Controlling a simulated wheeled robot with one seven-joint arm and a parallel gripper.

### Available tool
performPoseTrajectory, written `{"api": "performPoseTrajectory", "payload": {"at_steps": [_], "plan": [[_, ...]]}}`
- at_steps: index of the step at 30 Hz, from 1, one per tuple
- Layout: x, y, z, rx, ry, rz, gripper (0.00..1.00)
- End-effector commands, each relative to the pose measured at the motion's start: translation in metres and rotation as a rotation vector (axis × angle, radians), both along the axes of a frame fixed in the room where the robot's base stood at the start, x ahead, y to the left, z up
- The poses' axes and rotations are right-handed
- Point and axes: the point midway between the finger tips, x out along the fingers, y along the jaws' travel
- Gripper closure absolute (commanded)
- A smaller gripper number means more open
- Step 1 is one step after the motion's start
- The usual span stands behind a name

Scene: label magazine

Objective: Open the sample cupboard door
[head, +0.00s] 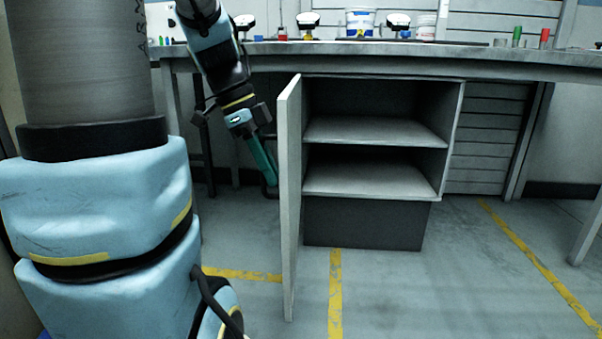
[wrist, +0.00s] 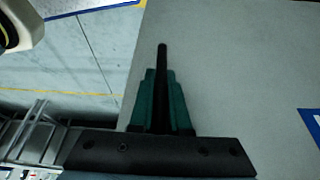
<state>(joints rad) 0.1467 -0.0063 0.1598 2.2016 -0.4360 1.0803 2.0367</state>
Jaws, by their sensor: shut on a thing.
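The sample cupboard (head: 452,140) stands under the workbench with two empty shelves showing. Its pale door (head: 291,200) is swung wide open on the left side, seen nearly edge-on in the head view. In the wrist view the door's flat face (wrist: 230,80) fills the right half. My gripper (head: 268,175) is on the outer side of the door, to its left. Its green fingers (wrist: 160,100) are shut on the dark bar handle (wrist: 162,56). The handle also shows beside the door in the head view (head: 271,194).
The workbench (head: 500,53) runs above the cupboard, with tubs (head: 360,22) and small items on it. The floor in front of the cupboard is clear, with yellow lines (head: 335,290). A bench leg (head: 588,225) stands at the right.

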Motion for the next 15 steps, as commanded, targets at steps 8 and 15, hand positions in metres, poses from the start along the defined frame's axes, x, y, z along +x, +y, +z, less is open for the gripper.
{"api": "performPoseTrajectory", "payload": {"at_steps": [8,15], "plan": [[0.001,0.021,-0.002,0.002,0.011,-0.004,1.00],[0.000,0.023,-0.002,0.002,0.013,-0.004,1.00]]}}
